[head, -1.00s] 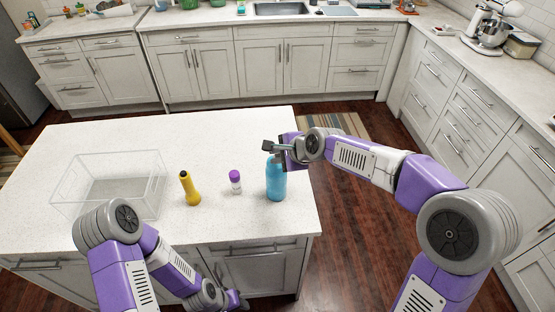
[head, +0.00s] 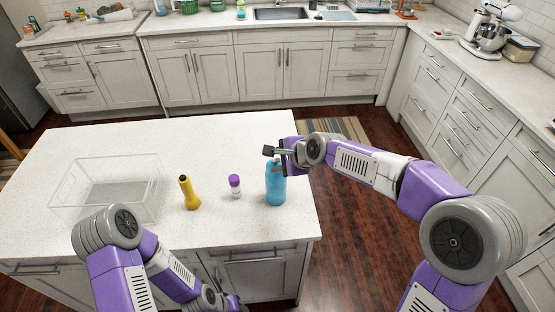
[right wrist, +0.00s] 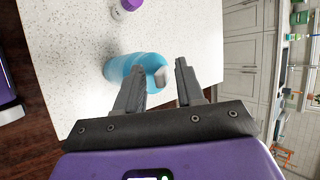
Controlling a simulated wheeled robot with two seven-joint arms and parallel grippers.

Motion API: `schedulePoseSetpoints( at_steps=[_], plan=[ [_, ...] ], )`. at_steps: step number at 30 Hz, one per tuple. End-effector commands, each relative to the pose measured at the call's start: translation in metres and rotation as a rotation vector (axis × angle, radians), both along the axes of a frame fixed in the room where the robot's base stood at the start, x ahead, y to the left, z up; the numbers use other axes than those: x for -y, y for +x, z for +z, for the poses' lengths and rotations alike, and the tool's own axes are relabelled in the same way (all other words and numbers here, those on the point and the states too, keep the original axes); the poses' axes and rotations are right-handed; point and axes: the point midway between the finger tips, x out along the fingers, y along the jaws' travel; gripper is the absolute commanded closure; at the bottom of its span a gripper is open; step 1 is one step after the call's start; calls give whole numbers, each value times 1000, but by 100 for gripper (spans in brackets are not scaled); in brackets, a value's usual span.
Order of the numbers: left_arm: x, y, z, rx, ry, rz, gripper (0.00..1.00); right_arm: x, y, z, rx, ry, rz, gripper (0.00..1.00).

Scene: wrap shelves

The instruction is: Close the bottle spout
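The blue bottle (head: 275,186) stands upright on the white island top near its right edge. In the right wrist view the bottle (right wrist: 128,66) shows from above, with a pale grey spout piece (right wrist: 162,77) at its top. My right gripper (head: 273,152) is at the bottle's top. Its two fingers (right wrist: 158,80) are apart, with the spout piece appearing between them; I cannot tell whether they touch it. My left gripper (head: 236,303) is low in front of the island, mostly hidden by my arm and the frame edge.
A clear open box (head: 108,187) is at the island's left. The island's back middle is clear.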

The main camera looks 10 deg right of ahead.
Motion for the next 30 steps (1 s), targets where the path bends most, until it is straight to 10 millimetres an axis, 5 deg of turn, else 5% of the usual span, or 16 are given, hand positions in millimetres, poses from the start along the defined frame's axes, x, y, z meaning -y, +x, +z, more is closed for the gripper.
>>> schedulePoseSetpoints(
  at_steps=[15, 23, 26, 30],
  plan=[
    [0, 0, 7, 0, 0, 0, 57, 30, -40, 49, 1, 0, -2, 62],
    [0, 0, 7, 0, 0, 0, 57, 31, -41, 50, 0, 1, -1, 62],
    [0, 0, 6, 0, 0, 0, 57, 30, -40, 50, 1, 2, -3, 55],
    [0, 0, 1, 0, 0, 0, 57, 17, -21, 44, 28, 67, -50, 55]
  ],
)
